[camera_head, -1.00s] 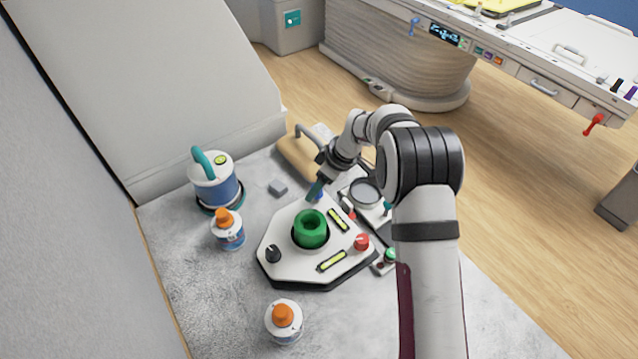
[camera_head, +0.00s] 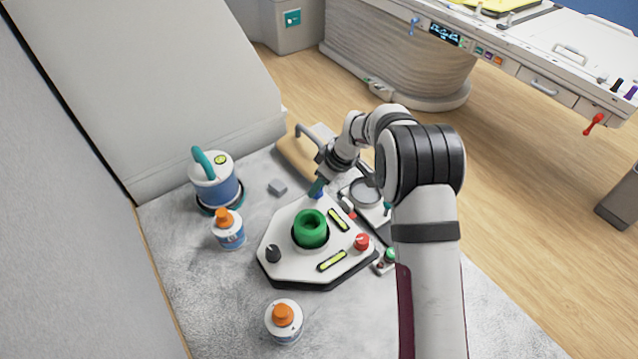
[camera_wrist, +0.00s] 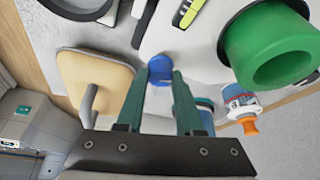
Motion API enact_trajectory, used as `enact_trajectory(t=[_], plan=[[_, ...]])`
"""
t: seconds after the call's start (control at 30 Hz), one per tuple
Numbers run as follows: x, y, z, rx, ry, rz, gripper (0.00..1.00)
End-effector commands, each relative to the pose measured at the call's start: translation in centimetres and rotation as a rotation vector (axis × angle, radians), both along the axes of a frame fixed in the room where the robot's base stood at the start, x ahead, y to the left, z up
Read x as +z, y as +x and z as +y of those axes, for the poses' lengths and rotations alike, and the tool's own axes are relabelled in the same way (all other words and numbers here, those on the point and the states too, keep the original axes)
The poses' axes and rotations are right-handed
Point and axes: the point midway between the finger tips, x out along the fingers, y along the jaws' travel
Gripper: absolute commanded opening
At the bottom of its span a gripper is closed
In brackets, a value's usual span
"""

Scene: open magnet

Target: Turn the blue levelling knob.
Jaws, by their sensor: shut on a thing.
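The blue levelling knob (camera_head: 319,195) sits at the back edge of the white base plate (camera_head: 289,247), beside the green socket (camera_head: 310,230). In the head view it is mostly hidden by my fingers. In the wrist view the blue knob (camera_wrist: 160,67) shows between the tips of my teal fingers. My gripper (camera_wrist: 162,76) is shut on the knob, one finger on each side. In the head view my gripper (camera_head: 317,189) reaches down to the knob from behind.
A red knob (camera_head: 361,241) and a black knob (camera_head: 272,254) stand on the same plate, with yellow-green levels between. Orange-capped bottles (camera_head: 228,229) and a teal-handled canister (camera_head: 214,181) stand left. A tan pad (camera_head: 298,158) lies behind. The grey floor in front is mostly clear.

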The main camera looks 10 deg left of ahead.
Motion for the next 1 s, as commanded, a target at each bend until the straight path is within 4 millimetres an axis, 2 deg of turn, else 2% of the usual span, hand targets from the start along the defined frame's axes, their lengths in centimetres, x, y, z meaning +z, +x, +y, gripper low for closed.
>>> enact_trajectory(t=[1.0], plan=[[0.06,-0.30,0.49,-0.870,-0.022,0.001,0.00]])
